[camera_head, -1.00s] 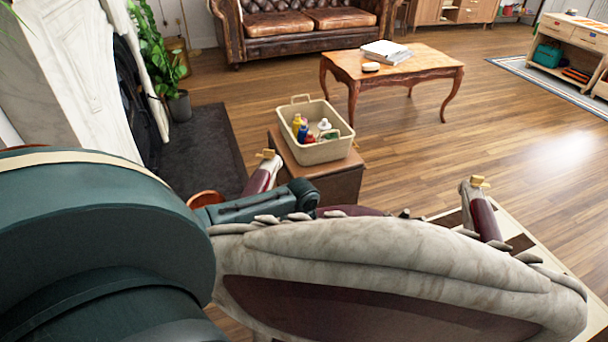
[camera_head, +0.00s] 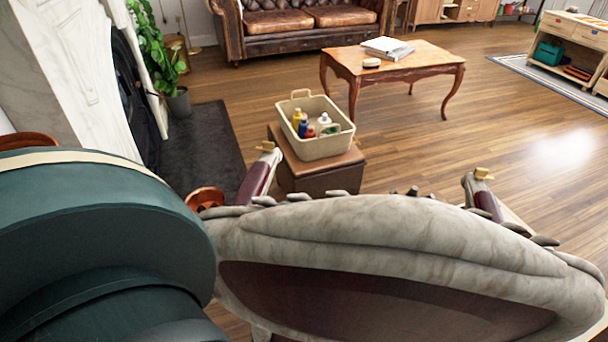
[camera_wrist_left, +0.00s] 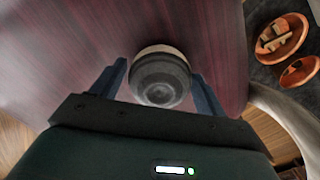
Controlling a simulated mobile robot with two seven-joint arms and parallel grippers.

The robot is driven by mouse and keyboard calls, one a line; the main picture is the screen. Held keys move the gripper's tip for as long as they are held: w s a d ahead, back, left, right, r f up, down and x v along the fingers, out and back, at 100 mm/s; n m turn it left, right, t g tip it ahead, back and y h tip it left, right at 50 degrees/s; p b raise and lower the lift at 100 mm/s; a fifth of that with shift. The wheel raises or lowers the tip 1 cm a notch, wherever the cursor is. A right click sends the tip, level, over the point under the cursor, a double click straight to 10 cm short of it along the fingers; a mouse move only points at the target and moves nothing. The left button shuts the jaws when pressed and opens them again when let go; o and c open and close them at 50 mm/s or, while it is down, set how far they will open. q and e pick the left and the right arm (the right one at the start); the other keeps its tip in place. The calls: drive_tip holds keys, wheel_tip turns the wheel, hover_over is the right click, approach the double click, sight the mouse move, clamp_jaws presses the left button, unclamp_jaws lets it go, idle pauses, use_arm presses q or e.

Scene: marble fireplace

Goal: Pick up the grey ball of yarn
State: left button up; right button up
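A round dark grey ball (camera_wrist_left: 160,80) with a pale upper edge, apparently the yarn, rests on a dark red seat (camera_wrist_left: 80,45) in the left wrist view. My left gripper (camera_wrist_left: 159,70) has its two fingers apart, one on each side of the ball. Slim gaps seem to show beside it; I cannot tell whether either finger touches it. In the head view the large pale chair back (camera_head: 400,235) hides the ball and my left gripper. My right gripper is in neither view.
Terracotta bowls (camera_wrist_left: 282,38) lie on a dark surface beside the seat. A tan basket (camera_head: 318,145) of bottles stands on a brown leather box (camera_head: 335,180) beyond the chair. The chair's arms (camera_head: 258,178) flank the seat. Open wooden floor (camera_head: 470,130) lies behind.

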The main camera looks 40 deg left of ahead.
use_arm(q)
drive_tip(key=c, duration=0.8)
